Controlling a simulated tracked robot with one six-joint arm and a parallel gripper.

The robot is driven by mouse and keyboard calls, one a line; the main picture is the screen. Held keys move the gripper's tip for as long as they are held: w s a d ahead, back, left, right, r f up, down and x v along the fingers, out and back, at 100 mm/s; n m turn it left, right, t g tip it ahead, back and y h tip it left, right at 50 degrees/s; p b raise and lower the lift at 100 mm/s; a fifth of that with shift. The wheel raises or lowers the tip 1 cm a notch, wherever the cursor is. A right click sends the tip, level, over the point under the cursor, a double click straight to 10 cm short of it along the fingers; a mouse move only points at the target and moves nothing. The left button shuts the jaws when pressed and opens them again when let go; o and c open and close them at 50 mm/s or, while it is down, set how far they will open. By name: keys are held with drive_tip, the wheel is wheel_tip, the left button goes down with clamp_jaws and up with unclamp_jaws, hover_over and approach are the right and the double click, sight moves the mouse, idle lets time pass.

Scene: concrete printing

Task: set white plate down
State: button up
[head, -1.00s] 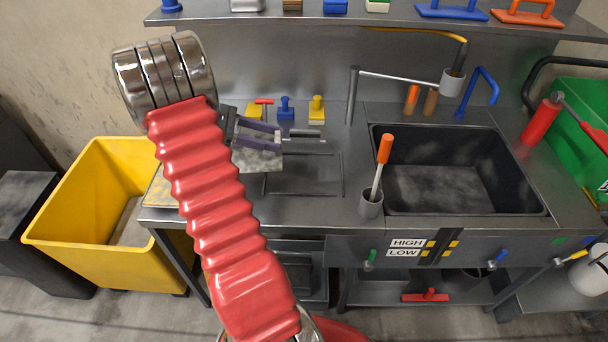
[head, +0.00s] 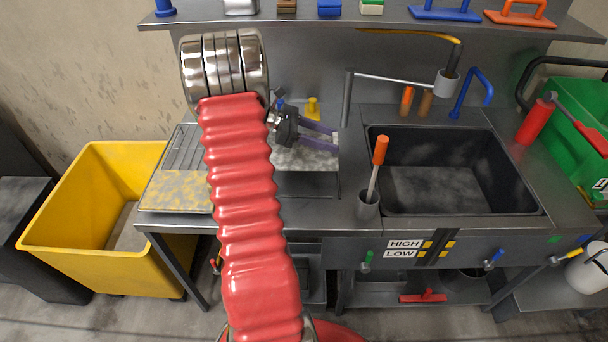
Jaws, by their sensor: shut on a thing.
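The white plate (head: 300,159), mottled with grey, is level over the metal counter left of the sink. My gripper (head: 325,138), with purple fingers, is shut on its far part. The plate covers part of a marked rectangular area (head: 308,185) on the counter, whose near part shows in front of it. I cannot tell whether the plate touches the counter or hangs just above it. My red arm hides the ground left of the plate.
A yellow-stained plate (head: 176,191) lies at the counter's left, before a wire rack (head: 183,147). A holder (head: 368,206) with an orange-handled tool stands close on the right, beside the dark sink (head: 445,190). A yellow-handled tool (head: 313,108) stands behind my gripper. A yellow bin (head: 85,240) is left.

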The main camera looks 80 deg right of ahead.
sight(283, 150)
drive_tip(key=shift+f, duration=3.05)
drive_tip(key=shift+f, duration=0.1)
drive_tip(key=shift+f, duration=1.75)
drive_tip(key=o, duration=1.3)
drive_tip(key=shift+f, duration=0.1)
drive_tip(key=shift+c, duration=0.2)
drive_tip(key=v, duration=1)
drive_tip(key=shift+w, duration=0.3)
drive_tip(key=shift+v, duration=0.8)
